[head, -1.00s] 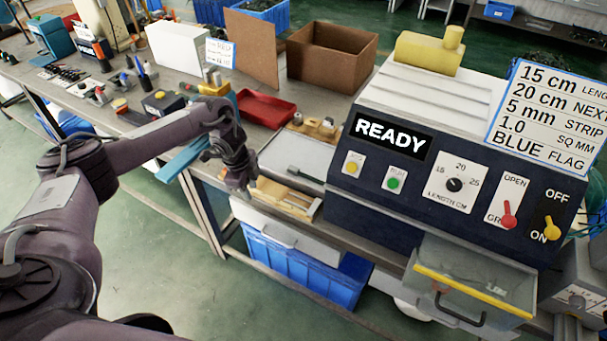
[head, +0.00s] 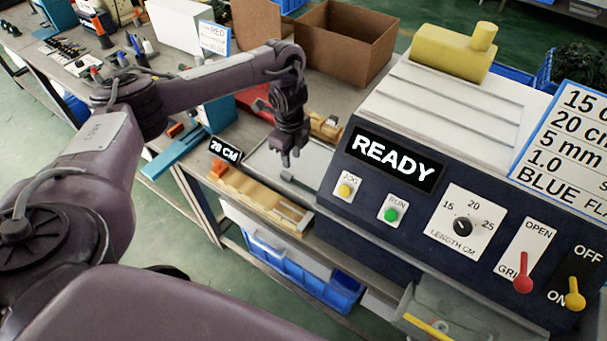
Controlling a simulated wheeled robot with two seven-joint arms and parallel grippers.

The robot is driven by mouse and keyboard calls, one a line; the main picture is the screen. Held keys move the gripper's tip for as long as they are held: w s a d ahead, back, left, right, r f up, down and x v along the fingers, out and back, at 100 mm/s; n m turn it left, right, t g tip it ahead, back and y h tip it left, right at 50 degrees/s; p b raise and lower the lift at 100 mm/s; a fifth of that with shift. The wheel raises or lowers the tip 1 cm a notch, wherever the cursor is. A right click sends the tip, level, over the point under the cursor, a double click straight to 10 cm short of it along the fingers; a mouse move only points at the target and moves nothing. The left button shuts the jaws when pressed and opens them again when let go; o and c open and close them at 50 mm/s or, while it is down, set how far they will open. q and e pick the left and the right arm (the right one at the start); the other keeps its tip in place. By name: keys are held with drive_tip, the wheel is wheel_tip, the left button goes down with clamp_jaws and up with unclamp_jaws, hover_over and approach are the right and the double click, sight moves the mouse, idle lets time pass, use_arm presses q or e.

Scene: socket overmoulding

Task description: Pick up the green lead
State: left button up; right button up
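I cannot pick out a green lead with certainty in the head view. A short grey-green piece (head: 299,184) sticks out of the left side of the dark blue machine (head: 420,215), over the pale tray. My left gripper (head: 290,160) hangs pointing down above the pale tray (head: 262,165), just left of the machine and a little behind that piece. Its two fingertips show slightly apart, with nothing visible between them. My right gripper is not in view.
A red tray (head: 255,100) and an open brown box (head: 345,45) stand behind my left arm. The machine's display reads READY. Dark green cables (head: 580,65) are heaped at the far right.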

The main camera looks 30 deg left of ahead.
sight(291, 177)
use_arm(q)
drive_tip(key=f, duration=0.1)
drive_tip(key=s+f+b, duration=0.1)
drive_tip(key=f, duration=0.1)
drive_tip(key=shift+s+f, duration=0.1)
drive_tip(key=f, duration=0.3)
drive_tip(key=shift+w+f+p, duration=0.2)
drive_tip(key=shift+f+p, duration=0.1)
drive_tip(key=shift+p, duration=0.1)
drive_tip(key=c, duration=0.6)
clamp_jaws()
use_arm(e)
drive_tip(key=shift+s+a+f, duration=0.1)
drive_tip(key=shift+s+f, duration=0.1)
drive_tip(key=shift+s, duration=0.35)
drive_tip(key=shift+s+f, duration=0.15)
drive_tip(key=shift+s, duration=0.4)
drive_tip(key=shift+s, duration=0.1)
